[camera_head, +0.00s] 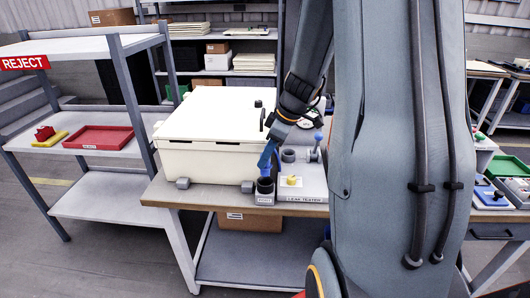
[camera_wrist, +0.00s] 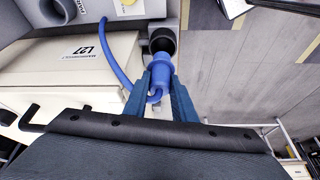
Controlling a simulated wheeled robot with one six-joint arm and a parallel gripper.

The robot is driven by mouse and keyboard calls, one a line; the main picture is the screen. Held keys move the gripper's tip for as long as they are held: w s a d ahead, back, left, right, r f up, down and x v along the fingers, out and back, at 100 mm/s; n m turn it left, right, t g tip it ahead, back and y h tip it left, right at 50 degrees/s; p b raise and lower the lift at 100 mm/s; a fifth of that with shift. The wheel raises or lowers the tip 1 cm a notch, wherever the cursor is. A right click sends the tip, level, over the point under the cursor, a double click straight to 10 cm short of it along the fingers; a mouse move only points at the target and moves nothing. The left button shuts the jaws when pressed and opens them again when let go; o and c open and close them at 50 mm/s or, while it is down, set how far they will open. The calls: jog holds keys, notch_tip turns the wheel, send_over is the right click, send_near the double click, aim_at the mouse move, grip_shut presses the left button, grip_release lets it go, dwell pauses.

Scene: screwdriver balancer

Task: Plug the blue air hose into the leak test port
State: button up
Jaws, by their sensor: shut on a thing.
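My gripper (camera_wrist: 162,84) is shut on the blue plug (camera_wrist: 161,68) of the air hose (camera_wrist: 116,62). The plug's end is at the dark mouth of a round cup (camera_wrist: 163,33); I cannot tell how deep it sits. The hose curves away to the upper left. In the head view, my gripper's blue fingers (camera_head: 267,158) are just above that cup (camera_head: 265,186) at the front left of the grey leak tester (camera_head: 310,196). A grey ring-shaped socket (camera_head: 288,155) is farther back on the tester, also in the wrist view (camera_wrist: 57,10); its small label is unreadable.
A large white case (camera_head: 210,125) stands on the bench left of the tester. A yellow knob (camera_head: 292,181) and a blue-topped lever (camera_head: 318,138) are on the tester near the cup. A reject rack (camera_head: 85,110) with a red tray (camera_head: 100,137) is at the left.

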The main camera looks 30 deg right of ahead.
aim_at(266, 170)
jog(key=shift+f+b, duration=0.3)
jog(key=shift+f, duration=0.6)
jog(key=shift+b, duration=0.35)
jog(key=shift+f+b, duration=2)
jog(key=shift+b, duration=0.25)
jog(key=o, duration=1.2)
jog(key=shift+c, duration=0.2)
jog(key=shift+r, duration=0.1)
jog(key=b+v, duration=0.1)
jog(key=v, duration=0.6)
jog(key=shift+r, duration=0.3)
